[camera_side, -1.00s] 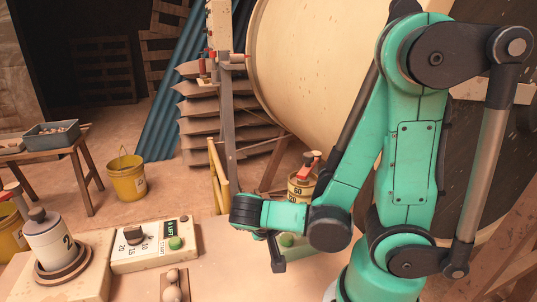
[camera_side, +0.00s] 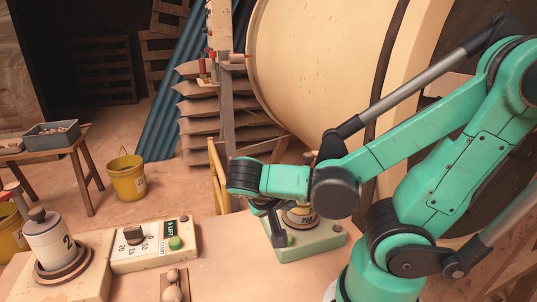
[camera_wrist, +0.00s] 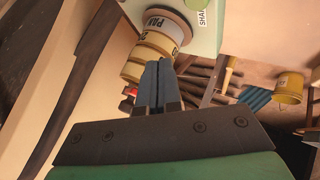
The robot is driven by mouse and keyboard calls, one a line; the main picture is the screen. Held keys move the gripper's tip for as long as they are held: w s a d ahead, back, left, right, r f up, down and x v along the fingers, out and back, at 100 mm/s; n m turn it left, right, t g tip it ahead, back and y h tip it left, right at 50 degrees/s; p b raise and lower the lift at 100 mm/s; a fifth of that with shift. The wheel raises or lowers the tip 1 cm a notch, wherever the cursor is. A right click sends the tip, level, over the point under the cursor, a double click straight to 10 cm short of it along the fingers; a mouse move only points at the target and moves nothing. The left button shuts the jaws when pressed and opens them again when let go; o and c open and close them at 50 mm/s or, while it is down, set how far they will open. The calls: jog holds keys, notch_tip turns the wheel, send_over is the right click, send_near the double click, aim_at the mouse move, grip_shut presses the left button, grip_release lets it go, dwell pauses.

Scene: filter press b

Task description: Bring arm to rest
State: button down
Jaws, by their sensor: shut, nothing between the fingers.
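My gripper (camera_side: 276,232) is near the right-hand control box in the side view, pointing down, with its fingers close together and nothing held. In the wrist view the two fingers of my gripper (camera_wrist: 158,70) lie side by side. A pale green box (camera_side: 320,238) stands on the bench just beyond and right of the fingers. A banded cylinder (camera_side: 301,216) marked with letters stands on that box, partly hidden by my arm; it also shows in the wrist view (camera_wrist: 161,32). I cannot tell whether the fingers touch the box.
A control box (camera_side: 155,245) with a dial and a green button is on the bench at left. A grey canister (camera_side: 49,240) marked 2 stands left of it. A large cream drum (camera_side: 320,80) fills the back. A yellow bucket (camera_side: 126,178) is on the floor.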

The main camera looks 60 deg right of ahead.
dwell(0.3)
jog(key=shift+w+a+f, duration=0.1)
jog(key=shift+w, duration=0.05)
jog(key=w+a+r+n+t+y, duration=0.2)
jog(key=w+a+n+t+y, duration=0.5)
jog(key=w+n+y, duration=0.1)
jog(key=shift+w+a+r+n+t+y, duration=0.15)
jog(key=shift+w+n+t+y, duration=0.15)
jog(key=shift+n+y, duration=0.4)
